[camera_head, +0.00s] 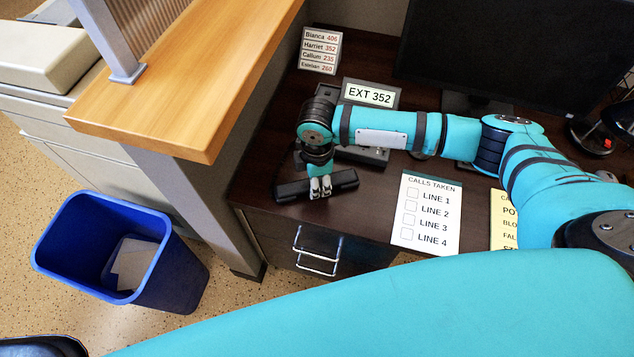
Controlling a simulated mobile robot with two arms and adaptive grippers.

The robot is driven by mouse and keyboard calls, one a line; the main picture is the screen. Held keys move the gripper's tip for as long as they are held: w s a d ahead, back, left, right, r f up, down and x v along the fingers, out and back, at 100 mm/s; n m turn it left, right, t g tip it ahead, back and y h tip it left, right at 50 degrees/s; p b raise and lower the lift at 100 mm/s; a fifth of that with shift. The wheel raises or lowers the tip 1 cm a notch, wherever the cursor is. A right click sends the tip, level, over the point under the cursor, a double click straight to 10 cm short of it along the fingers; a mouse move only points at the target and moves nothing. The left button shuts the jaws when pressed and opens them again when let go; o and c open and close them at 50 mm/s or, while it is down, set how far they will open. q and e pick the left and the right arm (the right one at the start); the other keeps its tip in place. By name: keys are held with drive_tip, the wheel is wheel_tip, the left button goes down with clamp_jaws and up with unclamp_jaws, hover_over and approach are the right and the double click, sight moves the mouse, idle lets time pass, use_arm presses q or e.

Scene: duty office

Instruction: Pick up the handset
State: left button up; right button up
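The handset (345,180) is a black bar lying crosswise near the left front of the dark desk. The black phone base (372,155) is just behind it, partly hidden by my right arm. My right gripper (320,188) points down at the middle of the handset. Its pale fingertips are close together and overlap the handset in this view. Whether they are closed around it, and whether the handset touches the desk, I cannot tell. My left gripper is out of view.
An "EXT 352" sign (370,94) and a name list (320,49) stand behind the phone. A calls-taken sheet (427,212) lies to the right, near a monitor (510,45). A wooden counter (190,75) rises at left, above a blue bin (170,275).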

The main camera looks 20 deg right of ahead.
clamp_jaws()
drive_tip(key=shift+r, duration=0.1)
